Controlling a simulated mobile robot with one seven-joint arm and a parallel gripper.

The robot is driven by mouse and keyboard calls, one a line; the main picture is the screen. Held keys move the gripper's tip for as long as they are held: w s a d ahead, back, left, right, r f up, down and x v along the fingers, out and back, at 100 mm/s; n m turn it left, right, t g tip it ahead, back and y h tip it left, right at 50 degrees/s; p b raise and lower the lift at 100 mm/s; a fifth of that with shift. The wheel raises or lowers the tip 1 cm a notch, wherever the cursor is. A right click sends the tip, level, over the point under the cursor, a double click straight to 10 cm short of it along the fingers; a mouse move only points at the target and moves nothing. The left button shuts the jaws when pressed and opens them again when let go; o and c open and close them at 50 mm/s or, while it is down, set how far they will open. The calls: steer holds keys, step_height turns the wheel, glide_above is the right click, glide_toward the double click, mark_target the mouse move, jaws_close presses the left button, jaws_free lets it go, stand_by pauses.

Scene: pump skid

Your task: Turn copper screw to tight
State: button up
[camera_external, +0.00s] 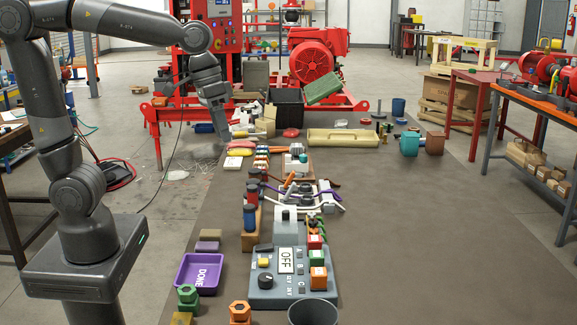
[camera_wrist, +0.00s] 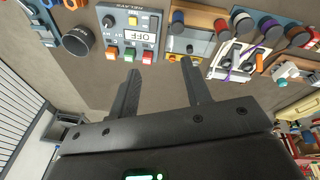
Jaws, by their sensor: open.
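An orange-copper hex-headed piece (camera_external: 240,311), which looks like the copper screw, stands at the near edge of the bench in the external view. It is upright, and its lower part is cut off by the picture edge. I cannot make it out for sure in the wrist view. My gripper (camera_external: 222,130) hangs above the far left part of the bench, well away from this screw. In the wrist view my gripper (camera_wrist: 160,72) has its two fingers apart, with nothing between them.
A control panel marked OFF (camera_external: 287,275) is right of the screw, with a dark grey cup (camera_external: 313,313) near it. A green hex screw (camera_external: 187,293) and purple DONE tray (camera_external: 199,273) are left. Several fixtures run along the bench middle.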

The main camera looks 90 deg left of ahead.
steer(key=w+a+f+n+g+h, duration=0.1)
steer(key=w+a+f+n, duration=0.15)
steer(key=w, duration=0.45)
steer(key=w+a+f+n+g, duration=0.1)
steer(key=w+f+n+g, duration=0.15)
steer(key=w, duration=0.45)
steer(key=n+g+h, duration=0.1)
steer(key=n+h, duration=0.1)
steer(key=n, duration=0.1)
glide_toward(313, 232)
steer(key=x, duration=0.7)
steer(key=shift+d+f, duration=0.1)
jaws_close()
